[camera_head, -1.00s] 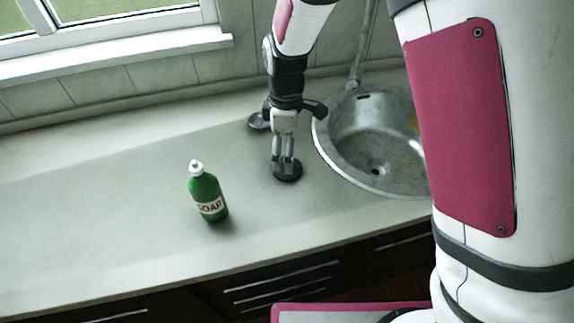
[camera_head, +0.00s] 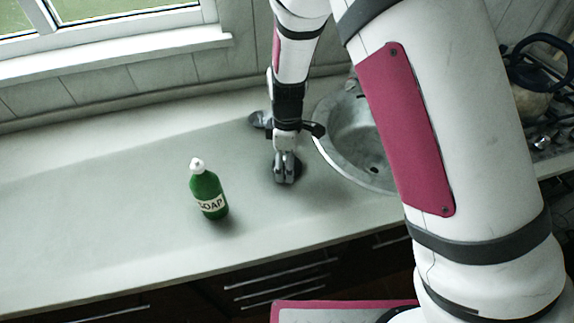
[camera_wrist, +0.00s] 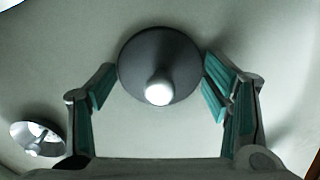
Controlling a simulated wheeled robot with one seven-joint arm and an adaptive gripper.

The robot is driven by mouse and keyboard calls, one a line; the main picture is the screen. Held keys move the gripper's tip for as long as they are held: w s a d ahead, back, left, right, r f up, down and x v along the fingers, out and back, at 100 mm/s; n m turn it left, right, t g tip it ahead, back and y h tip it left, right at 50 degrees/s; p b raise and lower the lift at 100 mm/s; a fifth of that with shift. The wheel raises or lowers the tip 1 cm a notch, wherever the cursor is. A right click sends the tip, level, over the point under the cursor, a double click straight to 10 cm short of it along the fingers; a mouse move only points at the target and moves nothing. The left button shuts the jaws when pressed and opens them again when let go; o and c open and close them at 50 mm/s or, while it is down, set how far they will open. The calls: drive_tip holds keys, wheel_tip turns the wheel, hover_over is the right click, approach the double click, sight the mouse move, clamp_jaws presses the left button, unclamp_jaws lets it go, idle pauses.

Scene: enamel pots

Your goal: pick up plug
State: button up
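The plug (camera_wrist: 158,52) is a dark grey disc with a pale, shiny knob in its middle, lying flat on the counter. In the head view the plug (camera_head: 298,168) shows as a dark edge to the right of my fingers, which hide part of it. My gripper (camera_head: 284,180) is low over the counter, left of the sink. In the wrist view my gripper (camera_wrist: 160,92) is open, with one finger on either side of the plug's near part. Nothing is held, and I see a gap between fingers and plug.
A green soap bottle (camera_head: 208,192) stands to the left. The metal sink (camera_head: 345,155) lies right of the plug, partly hidden by my arm. A shiny round metal piece (camera_wrist: 38,137) lies behind and left of my gripper. The left counter (camera_head: 90,220) is clear.

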drive_tip(key=c, duration=0.4)
drive_tip(key=shift+r, duration=0.1)
drive_tip(key=shift+c, duration=0.2)
